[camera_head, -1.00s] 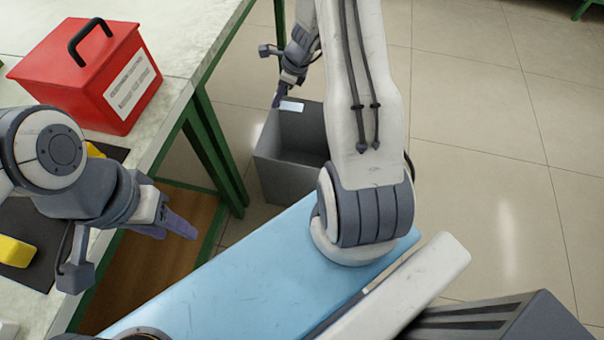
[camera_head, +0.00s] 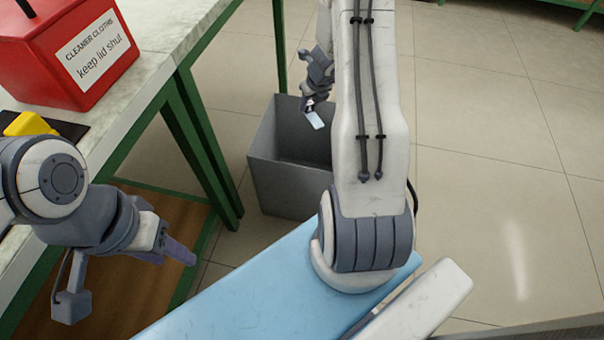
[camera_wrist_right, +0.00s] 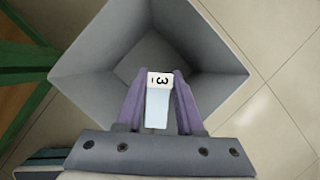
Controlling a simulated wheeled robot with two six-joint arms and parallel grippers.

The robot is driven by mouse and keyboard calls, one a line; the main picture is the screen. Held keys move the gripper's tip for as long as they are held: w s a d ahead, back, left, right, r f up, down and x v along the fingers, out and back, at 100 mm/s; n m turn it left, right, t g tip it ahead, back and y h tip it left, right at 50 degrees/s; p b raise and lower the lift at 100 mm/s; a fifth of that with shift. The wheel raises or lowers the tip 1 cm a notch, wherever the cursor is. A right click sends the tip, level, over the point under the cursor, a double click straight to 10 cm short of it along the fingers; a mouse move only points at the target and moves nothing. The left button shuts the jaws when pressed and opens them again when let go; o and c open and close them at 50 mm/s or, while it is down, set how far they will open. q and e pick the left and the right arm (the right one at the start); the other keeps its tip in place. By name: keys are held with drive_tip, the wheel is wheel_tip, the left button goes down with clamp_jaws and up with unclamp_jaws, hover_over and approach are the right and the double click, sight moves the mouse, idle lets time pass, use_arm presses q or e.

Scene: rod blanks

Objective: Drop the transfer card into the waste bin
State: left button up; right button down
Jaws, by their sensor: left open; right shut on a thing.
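The transfer card (camera_wrist_right: 157,108) is a small pale blue strip with a white end marked with a black "3". My right gripper (camera_wrist_right: 160,88) is shut on it, with a purple finger on each side. In the head view the card (camera_head: 314,120) hangs below my right gripper (camera_head: 309,103), over the open top of the waste bin. The waste bin (camera_head: 287,188) is a grey open box on the floor. In the right wrist view the bin's walls (camera_wrist_right: 105,55) surround the card, and its inside looks empty. My left gripper (camera_head: 180,252) is open and empty beside the table.
A red lidded box (camera_head: 72,60) labelled "CLEANER CLOTHS keep lid shut" stands on the table (camera_head: 165,40) at the left. A yellow object (camera_head: 30,124) lies on a dark mat there. Green table legs (camera_head: 205,150) stand just left of the bin. The floor at right is clear.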

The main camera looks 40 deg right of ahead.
wheel_tip(320, 180, down, 2)
drive_tip(key=shift+b, duration=0.6)
use_arm(q)
wheel_tip(320, 180, down, 2)
drive_tip(key=shift+f, duration=0.1)
use_arm(e)
drive_tip(key=shift+c, duration=2.3)
unclamp_jaws()
use_arm(q)
wheel_tip(320, 180, up, 6)
drive_tip(key=p, duration=0.6)
use_arm(e)
drive_tip(key=v, duration=1)
drive_tip(key=shift+r, duration=0.3)
use_arm(q)
drive_tip(key=shift+f, duration=0.1)
use_arm(e)
drive_tip(key=shift+s, duration=0.15)
